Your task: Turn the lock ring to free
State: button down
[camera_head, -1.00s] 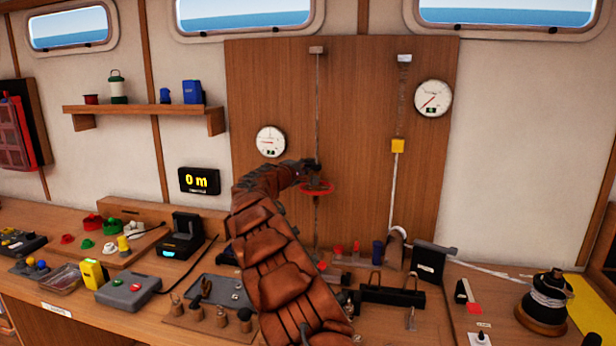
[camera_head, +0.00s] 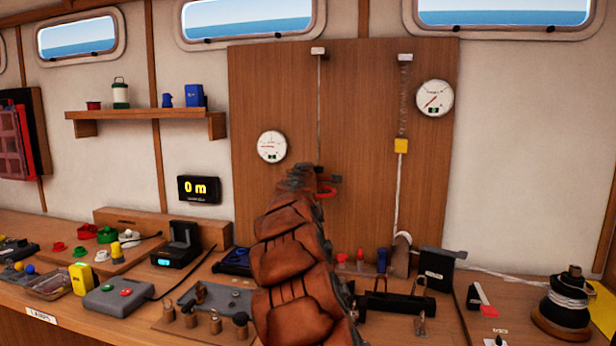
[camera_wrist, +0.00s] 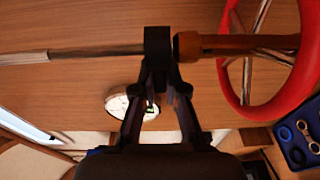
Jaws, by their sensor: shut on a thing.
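A rod on the wooden panel (camera_head: 360,120) carries a red spoked wheel, partly hidden by my arm; the wheel (camera_head: 328,193) also shows large at the right of the wrist view (camera_wrist: 228,75). Beside the wheel, a brown sleeve (camera_wrist: 205,45) sits on the rod (camera_wrist: 95,52). A dark collar, apparently the lock ring (camera_wrist: 158,40), sits at the sleeve's end. My gripper (camera_wrist: 162,75) is shut on this collar, its two fingers meeting at it. In the head view my gripper (camera_head: 322,176) is just above the wheel, mostly hidden by my arm.
A round gauge (camera_head: 272,146) hangs left of the rod.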

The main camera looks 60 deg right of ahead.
jog(key=shift+s+a+n+t+y, duration=0.1)
jog(key=shift+a+n+t+y, duration=0.1)
jog(key=shift+n+t+y, duration=0.7)
jog(key=n+t+y+p, duration=0.1)
jog(key=p, duration=0.1)
jog(key=n+t+y+p, duration=0.2)
jog(key=p, duration=0.1)
jog(key=s+n+t+y+p, duration=0.1)
jog(key=t+y+p, duration=0.1)
jog(key=p, duration=0.1)
jog(key=shift+s+a+r, duration=0.1)
jog(key=shift+a+r, duration=0.15)
jog(key=shift+a, duration=0.1)
jog(key=shift+a+f+n+t+y+p, duration=0.15)
jog(key=shift+n+t+y+p, duration=0.25)
jog(key=shift+n+y+p, duration=0.35)
jog(key=shift+f, duration=0.1)
jog(key=c, duration=1.2)
grip_release()
jog(key=shift+s, duration=0.1)
